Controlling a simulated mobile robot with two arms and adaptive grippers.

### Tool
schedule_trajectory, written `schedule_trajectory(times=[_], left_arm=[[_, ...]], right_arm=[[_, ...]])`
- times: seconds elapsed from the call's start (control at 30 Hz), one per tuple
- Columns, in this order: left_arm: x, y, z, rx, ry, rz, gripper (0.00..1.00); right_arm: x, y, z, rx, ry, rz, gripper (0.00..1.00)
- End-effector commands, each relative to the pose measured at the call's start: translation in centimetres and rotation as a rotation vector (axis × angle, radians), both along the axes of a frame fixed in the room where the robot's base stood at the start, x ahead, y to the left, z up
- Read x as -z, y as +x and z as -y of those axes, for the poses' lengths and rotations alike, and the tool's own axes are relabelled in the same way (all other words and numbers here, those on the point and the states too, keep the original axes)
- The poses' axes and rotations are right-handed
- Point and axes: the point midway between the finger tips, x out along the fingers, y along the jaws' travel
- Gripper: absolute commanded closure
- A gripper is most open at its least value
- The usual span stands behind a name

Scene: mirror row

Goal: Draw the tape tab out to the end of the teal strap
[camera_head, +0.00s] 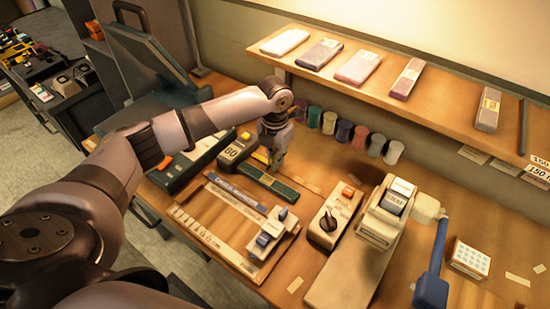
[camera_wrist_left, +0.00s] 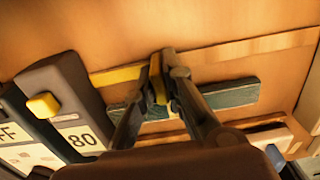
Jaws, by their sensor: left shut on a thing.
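The dark tape measure (camera_head: 238,150) marked 80 lies on the bench; its body with a yellow button shows in the wrist view (camera_wrist_left: 65,100). A short length of yellow tape (camera_wrist_left: 115,75) runs out of it to the tape tab (camera_wrist_left: 158,80). My left gripper (camera_head: 275,160) is shut on the tab; its fingers meet there in the wrist view (camera_wrist_left: 160,75). The teal strap (camera_head: 268,185) lies flat alongside the tape; in the wrist view it (camera_wrist_left: 230,95) continues right, past my fingers. The fingers hide part of the strap. My right gripper is not in view.
A wooden board with a blue slider (camera_head: 265,240) lies in front of the strap. Several coloured spools (camera_head: 345,131) stand behind, under a shelf (camera_head: 440,105). A switch box (camera_head: 325,228) and a blue-handled device (camera_head: 432,270) stand to the right.

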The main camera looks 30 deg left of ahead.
Motion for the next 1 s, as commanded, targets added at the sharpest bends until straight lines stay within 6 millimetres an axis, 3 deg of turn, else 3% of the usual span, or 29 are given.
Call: schedule_trajectory(times=[0.63, 0.77, 1.0], left_arm=[[-0.1, 0.0, 0.3, 0.001, 0.000, 0.001, 1.00], [-0.5, -0.3, 2.6, 0.005, -0.004, -0.002, 1.00], [-0.4, -1.2, 9.1, 0.004, -0.005, -0.002, 1.00]], right_arm=[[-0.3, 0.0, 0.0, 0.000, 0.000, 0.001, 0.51], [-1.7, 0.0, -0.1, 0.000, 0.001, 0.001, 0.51], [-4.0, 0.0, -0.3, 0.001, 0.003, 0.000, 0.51]])
